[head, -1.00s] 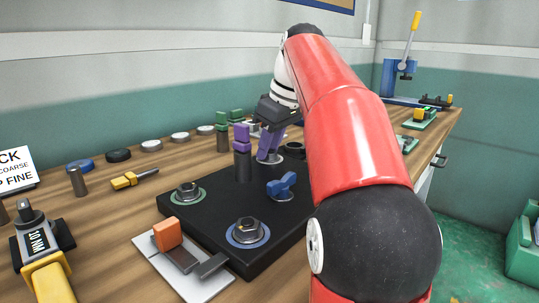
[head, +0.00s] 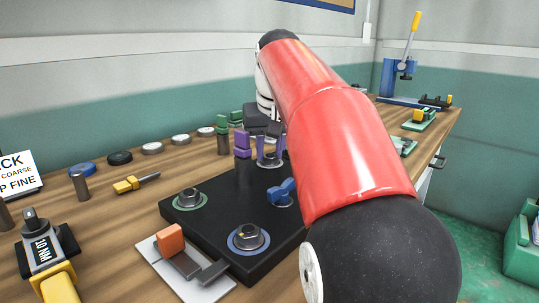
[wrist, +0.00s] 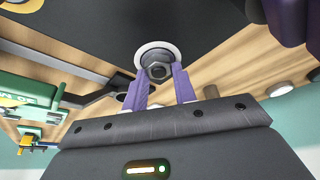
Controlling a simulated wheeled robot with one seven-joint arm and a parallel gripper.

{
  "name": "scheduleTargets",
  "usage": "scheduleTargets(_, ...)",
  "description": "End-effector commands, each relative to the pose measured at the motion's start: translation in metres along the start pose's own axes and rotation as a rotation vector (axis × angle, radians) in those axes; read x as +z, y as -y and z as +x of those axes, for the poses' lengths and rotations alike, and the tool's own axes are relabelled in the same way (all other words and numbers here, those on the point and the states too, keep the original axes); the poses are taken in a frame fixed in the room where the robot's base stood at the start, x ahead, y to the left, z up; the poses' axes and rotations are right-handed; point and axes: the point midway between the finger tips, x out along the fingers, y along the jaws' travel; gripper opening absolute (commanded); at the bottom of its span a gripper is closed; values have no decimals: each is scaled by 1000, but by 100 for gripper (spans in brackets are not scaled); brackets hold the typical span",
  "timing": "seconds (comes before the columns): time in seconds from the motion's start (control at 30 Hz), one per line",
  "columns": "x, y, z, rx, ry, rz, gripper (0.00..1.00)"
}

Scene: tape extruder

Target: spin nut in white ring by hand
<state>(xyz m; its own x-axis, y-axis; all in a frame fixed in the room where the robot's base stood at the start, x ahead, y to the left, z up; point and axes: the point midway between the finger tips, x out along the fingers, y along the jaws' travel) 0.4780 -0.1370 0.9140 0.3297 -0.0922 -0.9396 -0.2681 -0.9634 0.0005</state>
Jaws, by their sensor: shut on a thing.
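The white ring (wrist: 144,56) is seen on the dark block in the wrist view, with a grey hex nut (wrist: 157,70) inside it. My gripper (wrist: 160,82) has its two purple fingers shut on this nut, one on each side. In the head view my gripper (head: 270,163) reaches down at the far side of the black block (head: 218,219). My red arm is in front on the right; the nut and ring cannot be made out clearly there.
The block also carries a nut in a blue ring (head: 247,238), a nut in a green ring (head: 189,199), a blue wing knob (head: 282,191) and a purple-topped post (head: 243,147) close to my gripper. An orange-handled tool (head: 171,240) lies at the block's front left.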

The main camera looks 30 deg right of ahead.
Motion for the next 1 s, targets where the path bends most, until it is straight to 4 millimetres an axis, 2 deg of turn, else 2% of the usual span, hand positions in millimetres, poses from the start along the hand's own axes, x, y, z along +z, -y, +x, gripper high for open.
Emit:
scheduleTargets(0.37,0,0,-1,15,-2,39,0)
scheduleTargets(0.63,-1,1,-2,112,1,305,0)
scheduleTargets(0.67,0,0,-1,117,0,320,29)
scheduleTargets(0.7,0,0,0,116,-1,317,34)
scheduleTargets(0.83,0,0,0,113,-2,316,51)
scheduleTargets(1.0,-1,1,0,111,-3,315,53)
